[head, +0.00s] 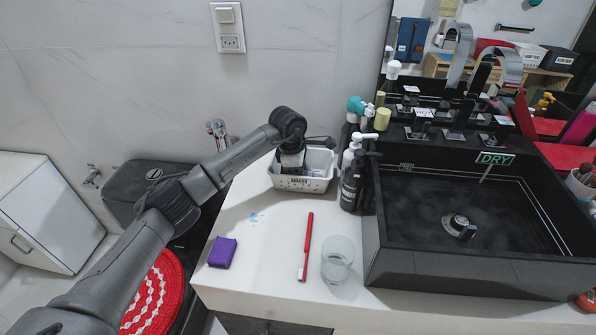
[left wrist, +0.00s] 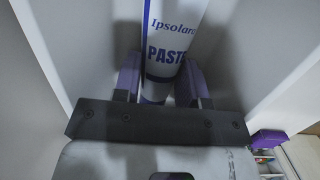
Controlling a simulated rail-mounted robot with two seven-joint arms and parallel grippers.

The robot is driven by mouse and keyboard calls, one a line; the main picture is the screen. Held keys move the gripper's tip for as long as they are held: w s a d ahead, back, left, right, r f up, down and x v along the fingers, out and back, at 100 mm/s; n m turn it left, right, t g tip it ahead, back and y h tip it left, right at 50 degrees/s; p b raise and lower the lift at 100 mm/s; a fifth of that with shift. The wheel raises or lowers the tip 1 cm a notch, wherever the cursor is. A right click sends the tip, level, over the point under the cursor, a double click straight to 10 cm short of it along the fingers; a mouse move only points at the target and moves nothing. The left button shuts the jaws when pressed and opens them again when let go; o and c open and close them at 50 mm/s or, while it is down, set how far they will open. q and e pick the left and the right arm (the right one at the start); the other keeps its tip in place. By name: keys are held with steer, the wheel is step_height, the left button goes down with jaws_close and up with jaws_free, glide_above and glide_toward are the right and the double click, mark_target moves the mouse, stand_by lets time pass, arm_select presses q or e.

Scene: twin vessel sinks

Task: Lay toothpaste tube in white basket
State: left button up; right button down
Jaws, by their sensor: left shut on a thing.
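The white basket (head: 300,184) stands on the counter near the wall, left of the dark bottles. My left gripper (head: 292,168) reaches down into it from above, and its fingertips are hidden in the head view. In the left wrist view the toothpaste tube (left wrist: 171,50), white with dark blue lettering, sits between the purple fingers of my left gripper (left wrist: 159,82). The gripper is shut on the tube. Pale walls rise on both sides of the tube. Whether the tube touches the basket floor cannot be told. My right gripper is not in view.
A purple box (head: 222,252), a red toothbrush (head: 307,246) and a clear cup (head: 338,259) are on the counter front. Several bottles, one a dark pump bottle (head: 351,188), crowd the basket's right side. The black sink (head: 420,270) fills the right.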

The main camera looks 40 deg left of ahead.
arm_select(q)
steer(key=o, duration=0.9)
steer(key=shift+f, duration=0.15)
steer(key=shift+o, duration=0.2)
steer(key=shift+r, duration=0.4)
step_height(320, 180, up, 12)
steer(key=s+a+p, duration=0.1)
steer(key=p, duration=0.4)
steer(key=shift+s+a+f, duration=0.15)
steer(key=shift+s+f, duration=0.1)
